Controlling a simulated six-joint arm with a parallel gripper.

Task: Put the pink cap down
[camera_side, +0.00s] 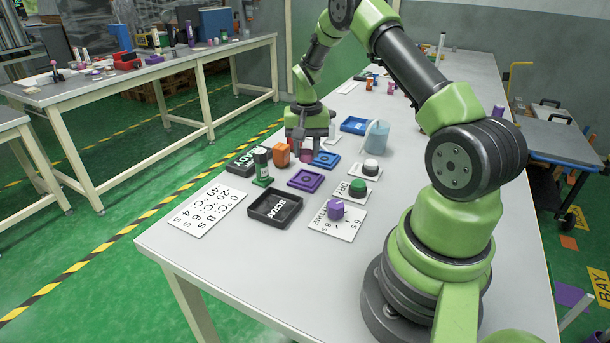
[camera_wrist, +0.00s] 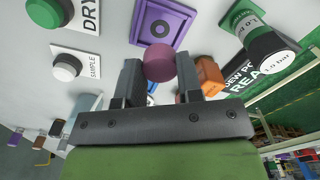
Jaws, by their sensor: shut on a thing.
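My gripper (camera_side: 307,150) is over the far middle of the table, pointing down, with its fingers shut on the pink cap (camera_side: 307,156). In the wrist view the round pink cap (camera_wrist: 160,64) sits between the two fingertips. Its underside is hidden, and I cannot tell whether it touches anything below. The purple square tray (camera_side: 306,180) lies in front of my gripper, and a blue square tray (camera_side: 326,159) lies just right of it.
An orange block (camera_side: 281,155) stands close left of my gripper, with a green-based cylinder (camera_side: 262,166) nearby. A black scrap tray (camera_side: 274,208) is in front. A white button (camera_side: 370,167), a green button (camera_side: 357,187) and a jug (camera_side: 376,138) stand to the right.

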